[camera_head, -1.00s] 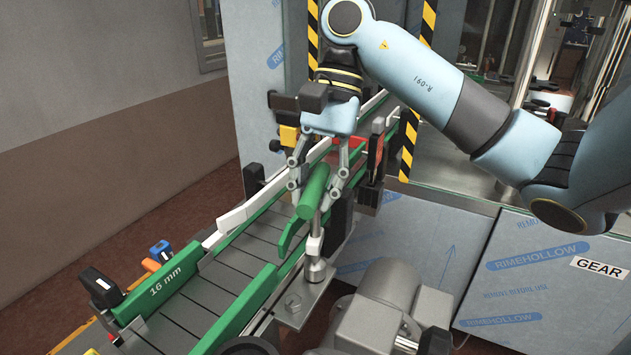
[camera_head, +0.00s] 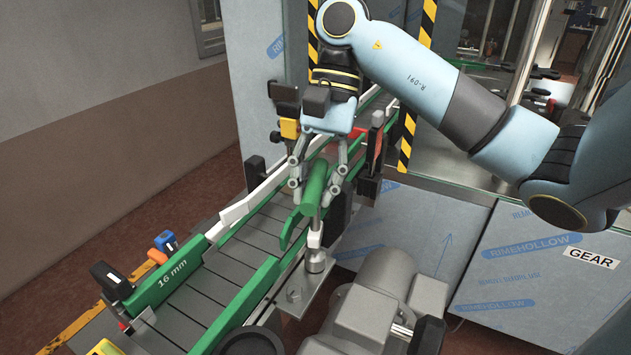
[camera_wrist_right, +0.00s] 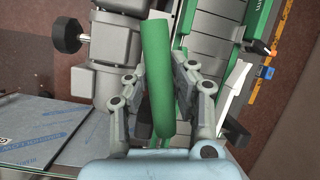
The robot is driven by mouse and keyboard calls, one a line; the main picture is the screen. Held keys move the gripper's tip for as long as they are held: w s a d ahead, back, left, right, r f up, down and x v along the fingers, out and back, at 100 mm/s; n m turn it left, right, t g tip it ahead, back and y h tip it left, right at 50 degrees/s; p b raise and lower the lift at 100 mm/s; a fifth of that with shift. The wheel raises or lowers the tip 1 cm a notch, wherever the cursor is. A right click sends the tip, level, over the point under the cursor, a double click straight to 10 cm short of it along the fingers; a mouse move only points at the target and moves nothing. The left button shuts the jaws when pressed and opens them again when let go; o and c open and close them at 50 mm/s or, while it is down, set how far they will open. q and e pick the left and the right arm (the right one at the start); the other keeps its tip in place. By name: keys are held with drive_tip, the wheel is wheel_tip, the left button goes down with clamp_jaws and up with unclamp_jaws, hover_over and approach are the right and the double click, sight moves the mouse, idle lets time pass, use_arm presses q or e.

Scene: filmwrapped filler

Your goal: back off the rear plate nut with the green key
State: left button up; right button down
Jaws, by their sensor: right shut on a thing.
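The green key has a thick green bar handle (camera_head: 314,190) and a grey shaft running down to a socket (camera_head: 316,261) on the metal mounting plate (camera_head: 298,308) beside the conveyor. The socket covers whatever nut is beneath it at the plate's rear end. My right gripper (camera_head: 322,184) is shut on the handle from above and behind. In the right wrist view the handle (camera_wrist_right: 157,75) lies between the two fingers of this gripper (camera_wrist_right: 158,88); the shaft is hidden there. Another nut (camera_head: 293,295) shows uncovered nearer the front of the plate. My left gripper is out of view.
The conveyor (camera_head: 215,283) with green side rails runs close along the left of the key. A grey motor (camera_head: 385,285) stands just right of the plate. Film-wrapped panels (camera_head: 530,270) are farther right. A black-knobbed clamp (camera_head: 110,278) sits at front left.

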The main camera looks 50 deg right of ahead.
drive_tip(key=shift+f+b, duration=0.1)
drive_tip(key=shift+b, duration=0.35)
drive_tip(key=shift+r+m+p, duration=0.3)
drive_tip(key=shift+r+p, duration=0.1)
drive_tip(key=shift+r, duration=0.85)
